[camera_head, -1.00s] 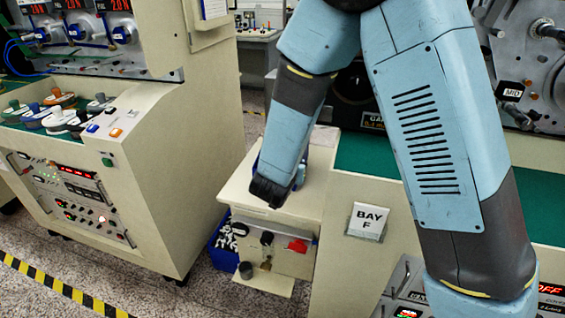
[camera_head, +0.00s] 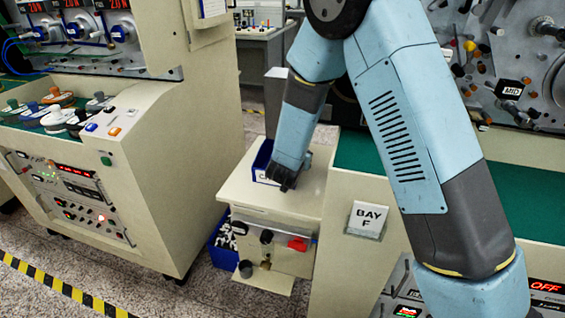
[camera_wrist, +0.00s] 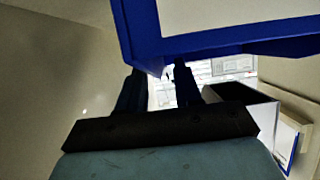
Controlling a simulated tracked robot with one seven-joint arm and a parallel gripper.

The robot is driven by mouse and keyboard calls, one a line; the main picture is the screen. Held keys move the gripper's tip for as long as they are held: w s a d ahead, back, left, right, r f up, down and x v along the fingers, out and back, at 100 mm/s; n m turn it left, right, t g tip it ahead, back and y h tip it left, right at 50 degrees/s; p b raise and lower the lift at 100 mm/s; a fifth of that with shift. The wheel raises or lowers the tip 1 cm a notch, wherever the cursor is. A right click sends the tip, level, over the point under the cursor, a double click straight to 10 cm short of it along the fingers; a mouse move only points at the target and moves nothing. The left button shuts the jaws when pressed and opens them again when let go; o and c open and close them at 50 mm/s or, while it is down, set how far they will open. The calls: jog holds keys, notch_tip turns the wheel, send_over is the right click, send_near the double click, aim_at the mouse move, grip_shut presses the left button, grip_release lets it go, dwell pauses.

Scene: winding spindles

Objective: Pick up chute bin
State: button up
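A blue bin (camera_head: 262,157) with a white label, its lettering partly hidden but starting with "C", stands on the cream stand top (camera_head: 240,190). My forearm and gripper hide its right part. My gripper (camera_head: 285,180) is low over the stand top at the bin's front right. In the wrist view the bin's blue wall and rim (camera_wrist: 230,45) fill the top, with a corner hanging close to the fingers. The two dark fingers (camera_wrist: 158,85) are apart, with a bright gap between them. I cannot tell whether they touch the bin.
Another blue bin (camera_head: 222,250) with dark and pale pieces stands low beside the stand. The stand front has knobs and a red part (camera_head: 298,244). A tall cream console (camera_head: 170,150) is at left; the "BAY F" sign (camera_head: 367,221) is at right.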

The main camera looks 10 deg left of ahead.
jog(key=shift+x, duration=1.2)
grip_shut()
